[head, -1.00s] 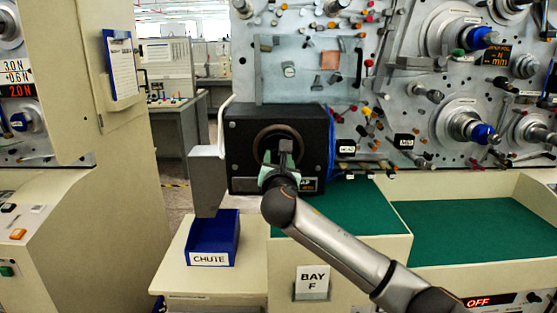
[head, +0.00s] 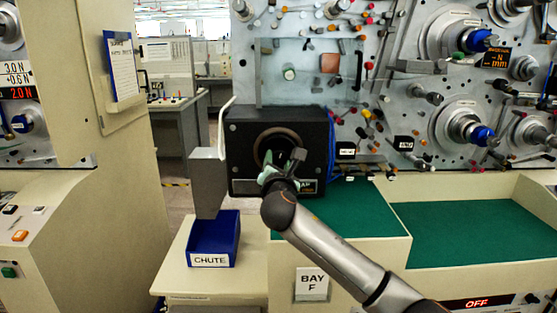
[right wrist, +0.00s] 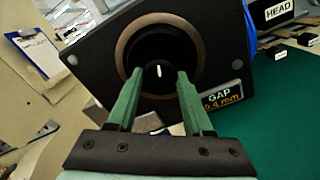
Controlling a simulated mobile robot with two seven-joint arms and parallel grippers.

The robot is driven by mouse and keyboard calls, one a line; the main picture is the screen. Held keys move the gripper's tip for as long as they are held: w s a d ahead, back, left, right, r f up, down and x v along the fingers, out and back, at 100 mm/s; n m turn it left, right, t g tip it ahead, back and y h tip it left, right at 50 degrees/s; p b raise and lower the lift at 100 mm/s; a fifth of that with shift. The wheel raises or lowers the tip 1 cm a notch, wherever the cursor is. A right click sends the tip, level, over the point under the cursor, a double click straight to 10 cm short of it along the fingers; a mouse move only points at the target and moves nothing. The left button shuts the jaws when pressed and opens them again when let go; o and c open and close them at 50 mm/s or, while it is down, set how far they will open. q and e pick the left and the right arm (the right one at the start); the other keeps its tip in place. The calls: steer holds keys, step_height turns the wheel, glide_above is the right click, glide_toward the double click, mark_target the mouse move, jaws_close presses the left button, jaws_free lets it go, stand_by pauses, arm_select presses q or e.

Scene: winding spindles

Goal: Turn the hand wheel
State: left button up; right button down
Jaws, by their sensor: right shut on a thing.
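The hand wheel (right wrist: 158,75) is a round black knob with a white mark, set within a brown ring on the front of a black box (head: 240,165). In the right wrist view the two green fingers of my right gripper (right wrist: 158,84) are on either side of the knob, shut on it. In the head view my right gripper (head: 282,163) is at the box front and hides most of the knob. A GAP display (right wrist: 222,98) on the box ends in ".4 mm"; its first digit is partly hidden. My left gripper is not in view.
A blue bin (head: 213,238) labelled CHUTE stands below a grey spout (head: 207,182), left of the box. A green mat (head: 370,222) lies right of the box. A panel crowded with spindles and pegs (head: 405,95) rises behind. A cream cabinet (head: 95,190) stands at left.

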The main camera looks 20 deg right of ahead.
steer(key=m, duration=0.3)
steer(key=shift+a+m, duration=0.1)
steer(key=shift+m, duration=0.3)
steer(key=m, duration=0.4)
steer(key=shift+m, duration=0.3)
steer(key=m, duration=0.3)
steer(key=shift+a+m, duration=0.1)
steer(key=shift+m, duration=0.2)
steer(key=m, duration=0.2)
steer(key=m+b, duration=0.1)
steer(key=m, duration=0.1)
steer(key=shift+r+m, duration=0.2)
steer(key=shift+m, duration=0.2)
steer(key=shift+c, duration=1.5)
jaws_free()
steer(key=shift+r, duration=0.1)
